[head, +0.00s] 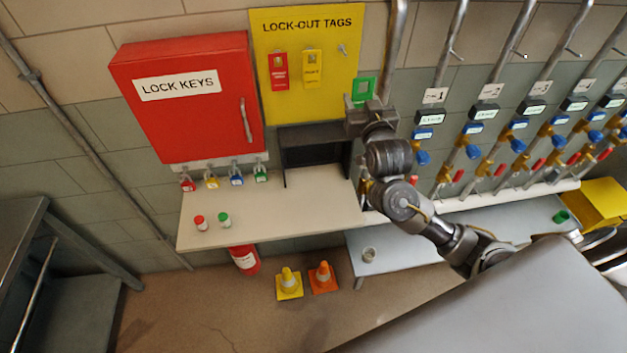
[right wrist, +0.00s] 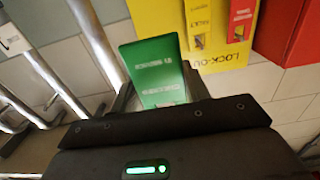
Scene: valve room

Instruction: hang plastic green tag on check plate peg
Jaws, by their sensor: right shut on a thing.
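The green tag (head: 364,89) is held up at the lower right of the yellow LOCK-OUT TAGS board (head: 310,98). My right gripper (head: 364,112) is shut on its lower end. In the right wrist view the green tag (right wrist: 155,65) stands up from the jaws, its print too blurred to read; the jaws hide its lower end. The board has a bare peg (head: 343,49) at upper right. Small pegs (head: 455,56) also stick out near the pipes. I cannot make out which plate is the check plate. My left gripper is not in view.
A red tag (head: 279,72) and a yellow tag (head: 312,68) hang on the board. A red LOCK KEYS box (head: 188,97) is at left, with padlocks below. A black open box (head: 316,152) stands on the shelf (head: 270,216). Pipes with valves and blue handles (head: 474,151) fill the right.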

